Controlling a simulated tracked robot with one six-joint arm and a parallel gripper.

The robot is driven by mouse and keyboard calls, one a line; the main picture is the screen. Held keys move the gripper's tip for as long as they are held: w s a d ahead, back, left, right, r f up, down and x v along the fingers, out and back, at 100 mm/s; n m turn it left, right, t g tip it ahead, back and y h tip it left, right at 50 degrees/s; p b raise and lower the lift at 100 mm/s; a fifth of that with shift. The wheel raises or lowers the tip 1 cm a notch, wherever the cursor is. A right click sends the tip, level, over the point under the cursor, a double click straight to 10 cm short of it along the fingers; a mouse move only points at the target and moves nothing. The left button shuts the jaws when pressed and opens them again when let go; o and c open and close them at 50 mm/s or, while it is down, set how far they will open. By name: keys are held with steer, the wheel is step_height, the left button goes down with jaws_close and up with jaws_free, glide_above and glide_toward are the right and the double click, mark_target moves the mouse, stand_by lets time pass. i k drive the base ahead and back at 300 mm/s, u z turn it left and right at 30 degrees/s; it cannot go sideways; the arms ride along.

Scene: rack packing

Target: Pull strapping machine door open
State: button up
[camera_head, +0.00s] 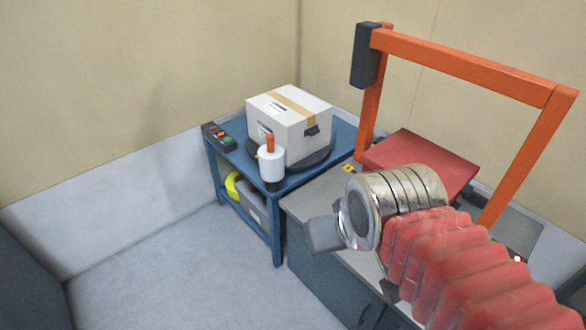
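The strapping machine has an orange arch (463,63) over a grey top with a raised red panel (425,163). Below the top is a dark grey cabinet front (322,280), with what looks like a door edge and a small handle (363,314) near the bottom of the view. My arm, in a red ribbed sleeve with a metal wrist, reaches in from the lower right and covers part of the machine. My gripper (326,234) points left, in front of and above the cabinet front. Only one grey finger-like part shows clearly, so its opening is hidden. The door appears closed.
A blue table (340,138) left of the machine carries a white taped box (290,122), a white dispenser with an orange top (271,161) and a button panel (217,137). A yellow item (232,185) is on its lower shelf. The floor (165,265) at left is clear.

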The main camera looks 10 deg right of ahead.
mark_target(356, 306)
steer(key=k, duration=1.3)
steer(key=u, duration=0.6)
steer(key=i, duration=1.5)
steer(key=z, duration=0.45)
